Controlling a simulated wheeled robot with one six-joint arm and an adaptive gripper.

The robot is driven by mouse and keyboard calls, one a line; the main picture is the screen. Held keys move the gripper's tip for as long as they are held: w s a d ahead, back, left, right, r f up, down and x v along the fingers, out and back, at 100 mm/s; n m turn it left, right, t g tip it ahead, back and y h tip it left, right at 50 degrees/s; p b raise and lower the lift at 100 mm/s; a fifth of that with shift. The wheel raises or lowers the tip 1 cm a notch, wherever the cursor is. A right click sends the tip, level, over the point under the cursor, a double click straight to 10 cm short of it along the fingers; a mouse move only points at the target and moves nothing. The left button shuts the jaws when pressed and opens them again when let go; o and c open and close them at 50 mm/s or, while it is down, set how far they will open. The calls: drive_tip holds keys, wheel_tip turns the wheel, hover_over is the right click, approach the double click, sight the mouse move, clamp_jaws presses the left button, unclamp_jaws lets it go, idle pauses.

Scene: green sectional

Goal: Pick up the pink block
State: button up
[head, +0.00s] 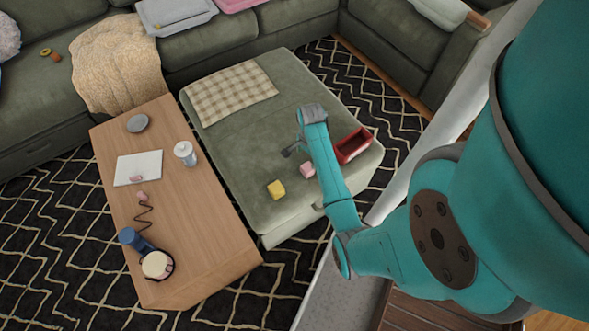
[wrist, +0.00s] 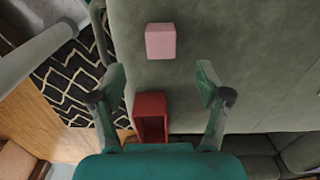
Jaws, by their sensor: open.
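The pink block (head: 307,170) lies on the green ottoman (head: 240,150), between a yellow block and a red box. In the wrist view the pink block (wrist: 160,41) sits on the green cushion, beyond my fingertips and between their lines. My gripper (wrist: 160,82) is open and empty, with its two fingers spread wide. In the head view my gripper (head: 291,150) is above the ottoman, a little left of and behind the pink block. The block is apart from both fingers.
The red open box (head: 353,146) stands on the ottoman right of the pink block and shows between my fingers in the wrist view (wrist: 151,116). The yellow block (head: 276,190) lies left of it. A checked cloth (head: 232,93) covers the far end. A wooden table (head: 185,215) stands left.

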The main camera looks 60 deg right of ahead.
sight(308, 167)
wheel_tip(308, 167, down, 5)
drive_tip(key=shift+w+d+f, duration=0.1)
drive_tip(key=shift+s+d+f, duration=0.1)
drive_tip(key=shift+d+f, duration=0.05)
drive_tip(key=shift+f, duration=1.2)
drive_tip(key=shift+s+d+f, duration=0.1)
drive_tip(key=shift+d+f, duration=0.05)
drive_tip(key=shift+f, duration=1.2)
drive_tip(key=c, duration=1.2)
